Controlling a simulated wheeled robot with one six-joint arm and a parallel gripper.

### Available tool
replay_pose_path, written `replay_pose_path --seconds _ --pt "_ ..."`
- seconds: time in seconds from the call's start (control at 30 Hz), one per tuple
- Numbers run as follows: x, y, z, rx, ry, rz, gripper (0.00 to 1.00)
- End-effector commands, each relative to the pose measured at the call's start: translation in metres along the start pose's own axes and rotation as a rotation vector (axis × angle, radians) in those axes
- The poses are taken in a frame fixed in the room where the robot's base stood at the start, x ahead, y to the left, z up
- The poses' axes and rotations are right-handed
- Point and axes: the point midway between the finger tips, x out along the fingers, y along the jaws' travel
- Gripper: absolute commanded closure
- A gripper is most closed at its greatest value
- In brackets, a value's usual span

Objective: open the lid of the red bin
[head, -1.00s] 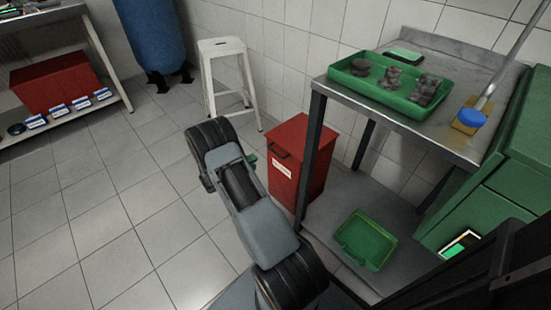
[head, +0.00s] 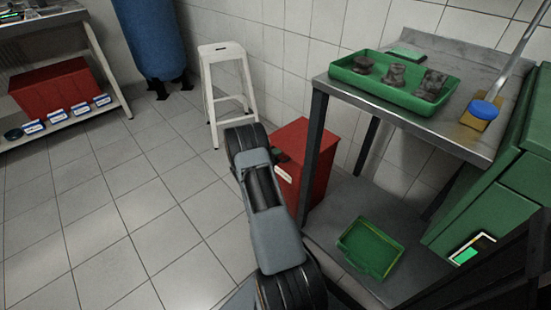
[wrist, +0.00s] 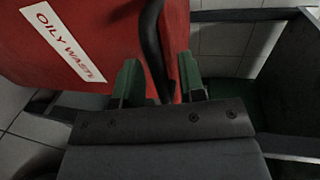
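The red bin (head: 292,191) stands on the floor behind the steel table's dark leg, with its lid (head: 302,134) down. My arm covers part of its front in the head view. In the wrist view the bin (wrist: 100,22) fills the upper left, with a white "OILY WASTE" label (wrist: 62,41). A black handle (wrist: 153,45) runs down between the green fingertips of my gripper (wrist: 160,80). The fingers are open, one on each side of the handle, with gaps visible.
The steel table (head: 430,120) bears a green tray (head: 385,95) of dark parts. Its lower shelf (head: 345,205) holds a green tray (head: 370,248). A white stool (head: 222,50) stands behind the bin. The tiled floor at left is clear.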

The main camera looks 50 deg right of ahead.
Motion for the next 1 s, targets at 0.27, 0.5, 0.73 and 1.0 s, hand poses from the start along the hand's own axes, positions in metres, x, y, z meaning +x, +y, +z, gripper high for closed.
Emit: replay_pose_path --seconds 0.27,0.5,0.73,1.0 --pt "0.0013 -0.0002 0.0001 0.000 0.000 0.000 0.63" --pt "0.0011 -0.0001 0.0000 0.000 0.000 0.000 0.83" --pt "0.0011 -0.0001 0.0000 0.000 0.000 0.000 1.00" --pt "0.0010 0.0000 0.0000 0.000 0.000 0.000 1.00"
